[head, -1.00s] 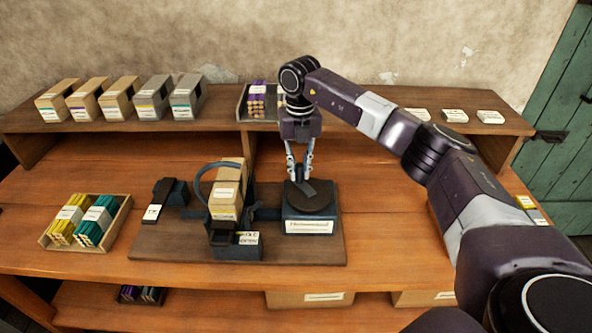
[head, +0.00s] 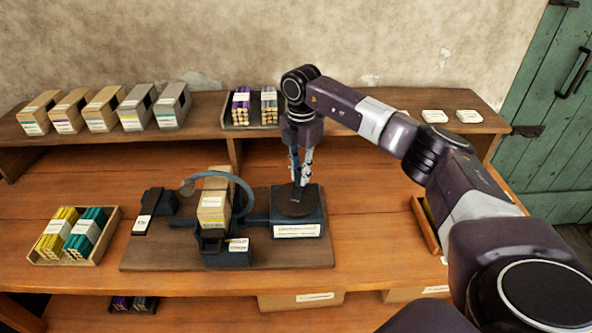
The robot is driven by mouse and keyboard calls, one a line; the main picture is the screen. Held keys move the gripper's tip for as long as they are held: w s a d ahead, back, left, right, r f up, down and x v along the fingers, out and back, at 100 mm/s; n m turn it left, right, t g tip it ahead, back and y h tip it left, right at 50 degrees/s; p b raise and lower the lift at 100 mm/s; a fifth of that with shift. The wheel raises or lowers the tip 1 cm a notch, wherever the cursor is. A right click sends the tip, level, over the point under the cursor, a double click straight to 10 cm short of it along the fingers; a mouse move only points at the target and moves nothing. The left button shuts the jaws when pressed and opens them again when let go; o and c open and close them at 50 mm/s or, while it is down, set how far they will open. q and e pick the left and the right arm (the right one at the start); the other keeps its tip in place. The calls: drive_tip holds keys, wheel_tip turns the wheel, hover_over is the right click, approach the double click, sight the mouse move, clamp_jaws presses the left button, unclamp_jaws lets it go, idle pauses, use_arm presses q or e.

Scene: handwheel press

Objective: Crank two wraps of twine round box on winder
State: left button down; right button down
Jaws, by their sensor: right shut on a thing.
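The winder stands on a dark baseboard (head: 160,258) on the bench. A tan box (head: 214,203) with a white label sits upright in its dark holder (head: 226,256). A blue-grey curved arm (head: 243,183) arches over and to the right of the box, with a round end at upper left. The crank unit (head: 298,229) is a dark block with a round disc on top. My right gripper (head: 299,182) points down over the disc and is shut on the crank handle, which the fingers mostly hide. Twine cannot be made out. My left gripper is not in view.
A tray (head: 112,217) of yellow and teal bundles lies at the left. Several boxes (head: 105,108) and a tray of purple and grey bundles (head: 254,124) stand on the raised back shelf. Another tray (head: 424,224) shows beside my right arm.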

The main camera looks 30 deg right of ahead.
sight(310, 191)
drive_tip(key=m, duration=0.2)
drive_tip(key=s+d+m+p, duration=0.1)
drive_tip(key=shift+s+r+m, duration=0.15)
drive_tip(key=shift+m, duration=0.25)
drive_tip(key=shift+s+m+p, duration=0.35)
drive_tip(key=shift+s+m, duration=0.1)
drive_tip(key=shift+m, duration=0.6)
drive_tip(key=shift+s+m+p, duration=0.3)
drive_tip(key=shift+s+m, duration=0.1)
drive_tip(key=shift+m, duration=0.65)
drive_tip(key=c, duration=1.8)
unclamp_jaws()
drive_tip(key=shift+c, duration=0.2)
wheel_tip(310, 191, up, 12)
